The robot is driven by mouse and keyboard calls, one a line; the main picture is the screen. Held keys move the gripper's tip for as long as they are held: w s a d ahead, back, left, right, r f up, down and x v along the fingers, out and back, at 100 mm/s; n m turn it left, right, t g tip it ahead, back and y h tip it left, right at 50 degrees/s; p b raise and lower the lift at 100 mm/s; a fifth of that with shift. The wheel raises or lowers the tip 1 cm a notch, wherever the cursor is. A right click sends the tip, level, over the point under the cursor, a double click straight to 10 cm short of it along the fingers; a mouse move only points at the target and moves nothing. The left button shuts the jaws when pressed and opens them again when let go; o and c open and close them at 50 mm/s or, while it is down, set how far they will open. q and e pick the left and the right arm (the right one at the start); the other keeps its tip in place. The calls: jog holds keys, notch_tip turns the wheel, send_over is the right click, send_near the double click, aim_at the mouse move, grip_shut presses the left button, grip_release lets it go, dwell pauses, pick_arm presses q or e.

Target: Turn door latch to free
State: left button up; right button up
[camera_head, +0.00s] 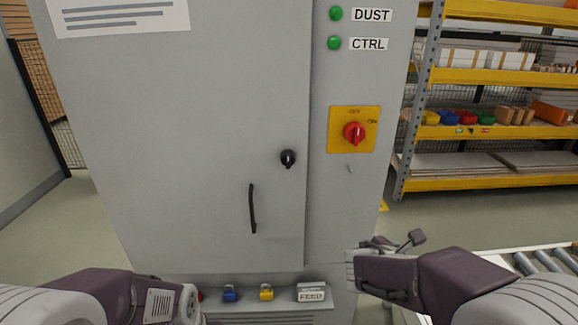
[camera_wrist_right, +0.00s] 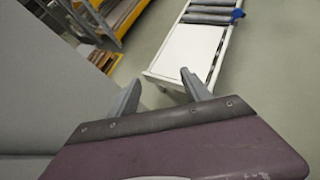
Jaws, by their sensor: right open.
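The door latch (camera_head: 288,158) is a small black round knob on the right side of the grey cabinet door (camera_head: 200,130). A black vertical bar handle (camera_head: 252,208) sits below and left of it. My right arm is at the lower right in the head view, well below and right of the latch; its fingertips are hard to make out there. In the right wrist view my right gripper (camera_wrist_right: 160,86) is open and empty, with floor and a white table edge beyond. My left arm shows at the lower left; its fingers are not visible.
A red rotary switch (camera_head: 354,132) on a yellow plate sits right of the latch. A ledge below holds a blue padlock (camera_head: 230,293), a yellow padlock (camera_head: 266,292) and a labelled block (camera_head: 311,292). Shelving (camera_head: 490,78) and a roller conveyor (camera_head: 545,262) stand right.

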jog(key=w+a+r+n+t, duration=0.5)
jog(key=w+a+r+n, duration=0.1)
jog(key=a+r, duration=0.15)
jog(key=n+t+y, duration=0.6)
jog(key=n+y, duration=0.2)
send_near(287, 162)
jog(key=w, duration=0.3)
jog(key=w+p, duration=0.1)
jog(key=w, duration=0.2)
jog(key=w+p, duration=0.1)
jog(key=w, duration=0.3)
jog(key=shift+d+f, duration=0.15)
jog(key=shift+d, duration=0.15)
jog(key=shift+s, duration=0.1)
grip_shut()
jog(key=shift+f+m+b, duration=0.15)
jog(key=shift+m+b, duration=0.2)
jog(key=shift+m, duration=0.05)
jog(key=m+b, duration=0.8)
jog(key=b, duration=0.2)
jog(key=shift+a+g, duration=0.15)
jog(key=shift+g, duration=0.25)
jog(key=m+b, duration=0.3)
jog(key=m, duration=0.1)
jog(key=shift+y, duration=0.4)
jog(key=m+b, duration=0.1)
jog(key=m, duration=0.1)
jog(key=m+b, duration=0.2)
jog(key=shift+r+m+y, duration=0.3)
jog(key=shift+r, duration=0.1)
